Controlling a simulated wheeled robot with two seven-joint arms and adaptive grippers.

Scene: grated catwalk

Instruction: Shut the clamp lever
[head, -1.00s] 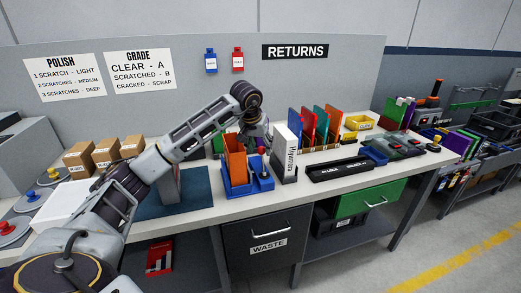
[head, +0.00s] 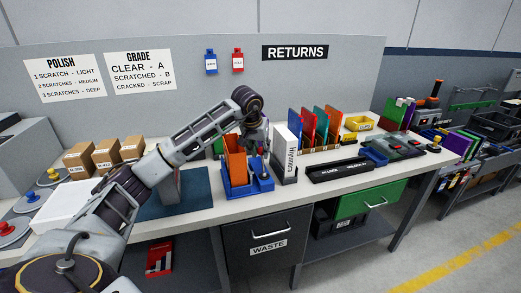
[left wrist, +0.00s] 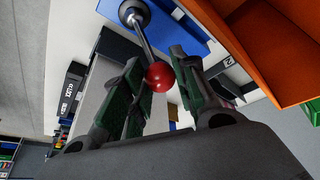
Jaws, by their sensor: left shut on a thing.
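The clamp lever (left wrist: 146,42) is a metal rod with a red ball knob (left wrist: 159,77) at its end, in the left wrist view. It rises from a blue clamp fixture (left wrist: 182,22), also in the head view (head: 238,190). An orange panel (head: 235,158) stands upright in the fixture and fills the upper right of the left wrist view (left wrist: 258,45). My left gripper (head: 259,154) is over the right part of the fixture. Its dark green fingers are shut on the lever at the red knob. In the head view the gripper largely hides the lever. My right gripper is out of view.
A black bar-shaped device (head: 340,169) lies to the right. Cardboard boxes (head: 107,152) stand at the left. A blue mat (head: 190,198) has some bare surface.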

